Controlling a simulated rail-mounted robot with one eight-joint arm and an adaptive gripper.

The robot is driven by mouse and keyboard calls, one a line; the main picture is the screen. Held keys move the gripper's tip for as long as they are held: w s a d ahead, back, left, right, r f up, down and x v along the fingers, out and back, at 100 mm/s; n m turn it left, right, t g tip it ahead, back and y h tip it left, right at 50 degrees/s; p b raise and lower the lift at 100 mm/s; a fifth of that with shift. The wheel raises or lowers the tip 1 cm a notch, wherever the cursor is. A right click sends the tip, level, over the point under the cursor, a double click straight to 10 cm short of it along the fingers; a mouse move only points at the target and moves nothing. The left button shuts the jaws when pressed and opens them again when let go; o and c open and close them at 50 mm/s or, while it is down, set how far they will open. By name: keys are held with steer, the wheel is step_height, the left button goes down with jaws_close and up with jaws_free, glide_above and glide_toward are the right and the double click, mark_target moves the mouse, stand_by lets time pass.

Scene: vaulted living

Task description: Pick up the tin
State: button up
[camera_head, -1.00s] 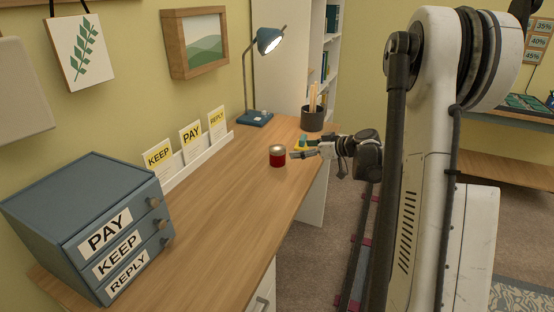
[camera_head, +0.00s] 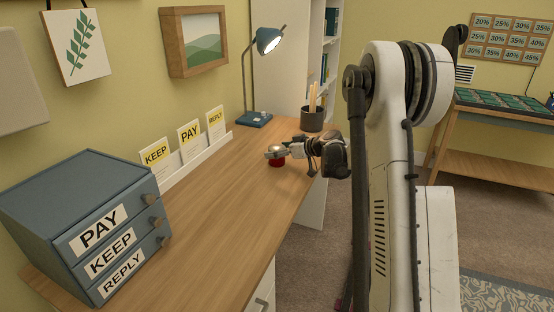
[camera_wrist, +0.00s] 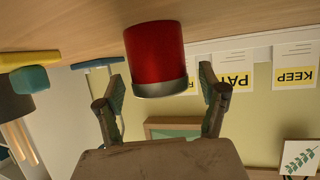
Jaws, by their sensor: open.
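In the wrist view my gripper (camera_wrist: 163,85) is open, with one finger on each side of the tin's rim end. Gaps show between both fingers and the tin, so it is not gripped.
The wooden desk (camera_head: 215,215) has clear room in front. A blue drawer unit (camera_head: 85,220) stands at left, a card rack (camera_head: 190,160) along the wall. A blue lamp (camera_head: 255,118) and a dark pencil cup (camera_head: 312,120) stand behind. Yellow and teal items (camera_wrist: 30,70) lie nearby.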

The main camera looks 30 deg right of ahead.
steer(key=shift+w+a+f, duration=0.1)
steer(key=shift+w+a, duration=0.05)
steer(key=shift+w, duration=0.2)
steer(key=c, duration=1.4)
